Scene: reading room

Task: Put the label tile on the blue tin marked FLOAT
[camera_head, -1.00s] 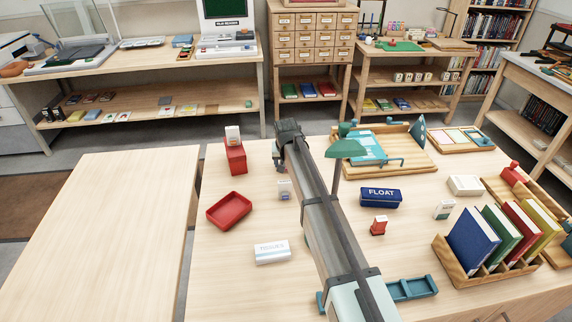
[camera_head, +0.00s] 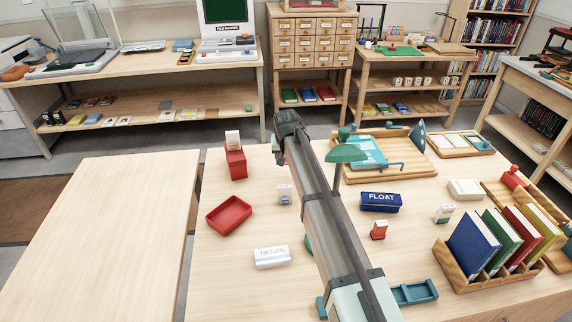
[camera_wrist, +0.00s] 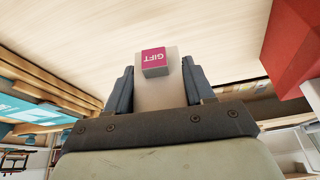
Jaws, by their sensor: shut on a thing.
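The blue tin marked FLOAT (camera_head: 381,202) stands on the table right of my arm in the head view. Its top looks bare. My gripper (camera_wrist: 158,85) shows in the wrist view, shut on a pale block with a pink face (camera_wrist: 154,57) reading GIFT. I cannot tell how thick the block is, or that it is the label tile. The tin does not show in the wrist view.
A white TISSUES box (camera_head: 272,257), red tray (camera_head: 229,215) and red box (camera_head: 236,163) lie left of my arm. A book rack (camera_head: 470,275) stands at right, a green lamp (camera_head: 347,152) behind.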

